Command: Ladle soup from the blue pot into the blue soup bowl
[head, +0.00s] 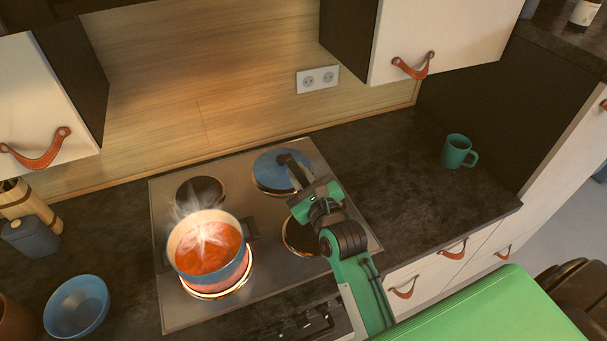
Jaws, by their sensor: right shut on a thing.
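The blue pot (222,274) stands on the front left burner, uncovered, with steaming red soup (207,248) inside. The blue soup bowl (77,307) sits on the dark counter left of the hob and looks empty. My right gripper (292,168) is over the back right burner, shut on the dark handle of a blue lid (268,171). The lid lies flat on or just above that burner; I cannot tell which. I see no ladle. My left gripper is out of view.
The hob (182,318) has a glowing front left burner; its back left burner (200,191) is bare. A green mug (457,151) stands on the right counter, with free room around it. A grey-blue canister (30,238) and a wooden holder (27,205) stand at left.

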